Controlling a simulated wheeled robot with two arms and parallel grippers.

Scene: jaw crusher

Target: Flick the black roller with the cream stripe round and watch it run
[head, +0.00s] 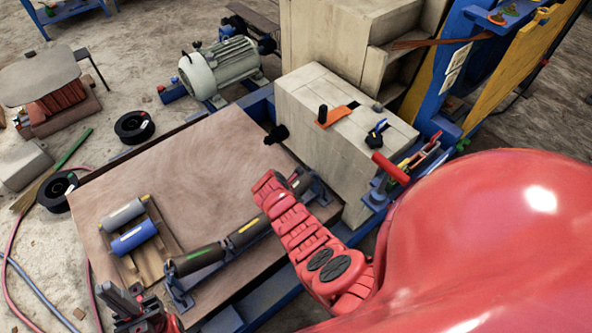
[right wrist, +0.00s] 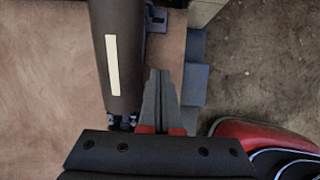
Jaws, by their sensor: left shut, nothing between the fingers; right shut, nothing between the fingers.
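The black roller with the cream stripe (right wrist: 112,65) lies lengthwise in the right wrist view, its stripe facing up. My right gripper (right wrist: 159,78) is shut and empty, its fingertips just right of the roller; I cannot tell whether they touch. In the head view my red right arm covers that gripper and much of this roller. A black roller with a yellow stripe (head: 247,231) and one with a green stripe (head: 198,259) sit in line to the left. My left gripper (head: 122,298) is shut and empty at the bottom left.
A grey roller (head: 122,215) and a blue roller (head: 134,237) lie on a wooden rack. A cream crusher housing (head: 335,135) stands close behind my right arm. The tabletop's middle is clear.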

